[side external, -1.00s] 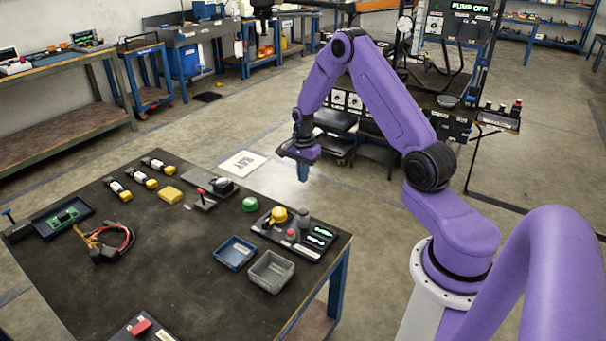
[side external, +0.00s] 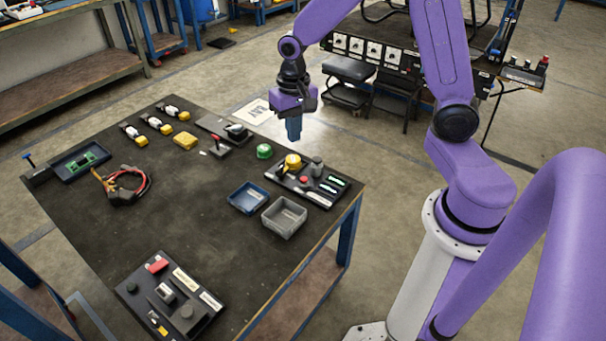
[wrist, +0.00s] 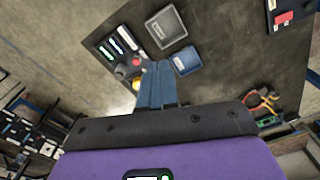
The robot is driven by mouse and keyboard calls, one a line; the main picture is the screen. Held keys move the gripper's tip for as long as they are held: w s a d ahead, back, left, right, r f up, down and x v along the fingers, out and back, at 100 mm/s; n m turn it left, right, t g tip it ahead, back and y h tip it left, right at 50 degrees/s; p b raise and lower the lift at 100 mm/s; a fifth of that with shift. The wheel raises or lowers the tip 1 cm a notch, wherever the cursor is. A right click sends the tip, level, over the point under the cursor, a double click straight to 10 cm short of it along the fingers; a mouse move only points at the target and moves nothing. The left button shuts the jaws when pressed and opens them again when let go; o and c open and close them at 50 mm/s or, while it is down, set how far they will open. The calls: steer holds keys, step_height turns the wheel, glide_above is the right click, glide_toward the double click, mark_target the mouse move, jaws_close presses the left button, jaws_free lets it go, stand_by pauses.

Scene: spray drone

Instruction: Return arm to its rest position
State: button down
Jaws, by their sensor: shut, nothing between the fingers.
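My gripper (side external: 293,138) hangs from my purple arm, pointing down. Its blue fingers are together with nothing between them. In the side view it shows over the far right side of the dark table (side external: 190,235), just above the black control panel (side external: 320,190) with a yellow knob (side external: 292,162). The fingertips appear clear of the panel. In the wrist view the blue fingers (wrist: 157,82) stand side by side, partly covering the same panel (wrist: 112,45). The gap to the table is hard to judge.
A blue bin (side external: 248,198) and a grey bin (side external: 284,217) stand near the panel. A black stool (side external: 349,69) stands behind. The table's middle is clear.

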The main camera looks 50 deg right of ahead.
steer(key=s+a+r+n, duration=0.1)
steer(key=s+r+n, duration=0.1)
steer(key=s+n, duration=0.3)
steer(key=s+a+r+n, duration=0.2)
steer(key=s+n, duration=0.4)
steer(key=s, duration=0.5)
steer(key=s+a+r+n, duration=0.2)
steer(key=s+n, duration=0.4)
steer(key=s, duration=0.2)
steer(key=shift+r, duration=0.3)
steer(key=w+d+f+m, duration=0.25)
steer(key=w+m, duration=0.55)
steer(key=w, duration=0.4)
steer(key=w+d+f+m, duration=0.2)
steer(key=w+f+m, duration=0.1)
steer(key=w+m, duration=0.65)
steer(key=w+d+f+m, duration=0.3)
steer(key=d+f+m, duration=0.1)
steer(key=d, duration=0.3)
steer(key=w+d+f+m, duration=0.4)
steer(key=d, duration=0.4)
steer(key=w+d+f+m, duration=0.3)
steer(key=d+m, duration=0.2)
steer(key=d, duration=0.3)
steer(key=shift+w+f, duration=0.2)
steer(key=shift+f, duration=0.2)
